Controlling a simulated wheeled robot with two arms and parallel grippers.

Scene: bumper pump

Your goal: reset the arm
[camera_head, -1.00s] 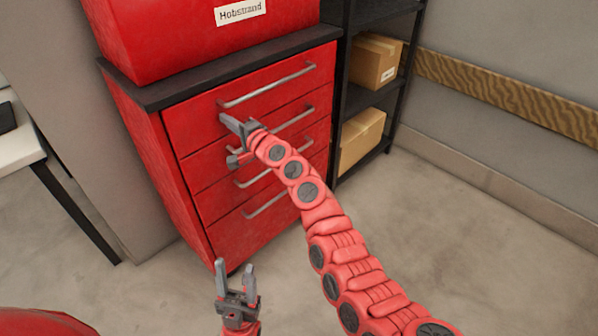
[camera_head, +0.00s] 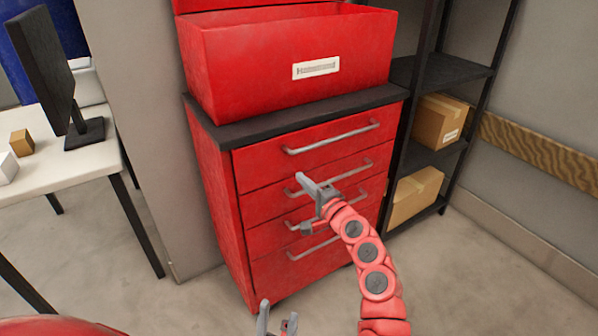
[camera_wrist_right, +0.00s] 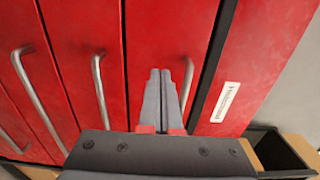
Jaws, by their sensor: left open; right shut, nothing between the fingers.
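My right gripper (camera_head: 303,180) is shut and empty in front of the red drawer cabinet (camera_head: 222,190), by the left end of the second drawer's handle (camera_head: 340,178). In the right wrist view its fingers (camera_wrist_right: 162,78) lie together, pointing at the red drawer fronts, between two handles. I cannot tell whether they touch the cabinet. My left gripper (camera_head: 278,314) is open at the bottom edge of the head view, low in front of the cabinet; only its fingertips show. All drawers look shut.
A red open box (camera_head: 250,70) with a white label stands on the cabinet's dark top. A black shelf (camera_head: 450,75) with cardboard boxes (camera_head: 440,122) is to the right. A white table (camera_head: 60,165) with a monitor (camera_head: 45,65) is at the left. Floor at lower right is clear.

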